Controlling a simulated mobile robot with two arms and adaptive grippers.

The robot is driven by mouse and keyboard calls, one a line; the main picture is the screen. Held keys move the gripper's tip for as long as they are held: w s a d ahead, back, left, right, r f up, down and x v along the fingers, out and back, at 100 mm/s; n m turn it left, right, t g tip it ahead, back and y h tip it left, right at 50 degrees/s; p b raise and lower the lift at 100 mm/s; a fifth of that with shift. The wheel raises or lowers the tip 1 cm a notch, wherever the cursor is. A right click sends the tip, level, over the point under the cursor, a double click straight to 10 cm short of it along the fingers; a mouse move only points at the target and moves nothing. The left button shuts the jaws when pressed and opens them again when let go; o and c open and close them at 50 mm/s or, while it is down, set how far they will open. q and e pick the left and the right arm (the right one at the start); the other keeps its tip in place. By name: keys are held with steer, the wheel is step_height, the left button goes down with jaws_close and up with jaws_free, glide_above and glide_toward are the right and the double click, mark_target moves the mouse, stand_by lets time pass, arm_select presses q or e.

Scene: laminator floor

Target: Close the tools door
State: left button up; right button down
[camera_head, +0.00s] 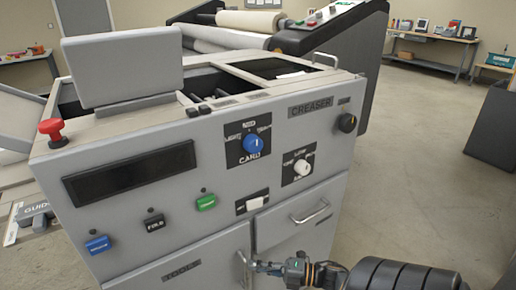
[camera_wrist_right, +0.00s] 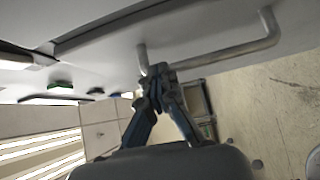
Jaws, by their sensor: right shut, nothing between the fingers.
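The tools door (camera_head: 205,268), a grey panel with a TOOLS label, is at the lower front of the grey creaser machine (camera_head: 130,215). Its lower part is cut off by the picture edge, and I cannot tell whether it is fully flush. Its metal handle (camera_head: 243,266) is at its right side. My right gripper (camera_head: 258,267) is shut and empty, its fingertips right by this handle. In the right wrist view the shut fingertips (camera_wrist_right: 160,70) are at one end of a bent metal handle (camera_wrist_right: 215,57); contact is unclear. My left gripper is not in view.
A drawer (camera_head: 295,220) with a bar handle (camera_head: 310,212) is right of the tools door. Knobs and coloured buttons, such as the green button (camera_head: 206,202), are on the front above. A dark box (camera_head: 493,130) stands at the right. The floor (camera_head: 420,180) between is clear.

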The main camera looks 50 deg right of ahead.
steer(key=shift+w+d+r, duration=0.25)
steer(key=shift+w+r, duration=0.3)
steer(key=shift+w, duration=0.1)
steer(key=f+v, duration=0.1)
steer(key=v, duration=1.2)
steer(key=shift+s+a, duration=0.15)
steer(key=shift+a, duration=0.25)
steer(key=shift+f, duration=0.1)
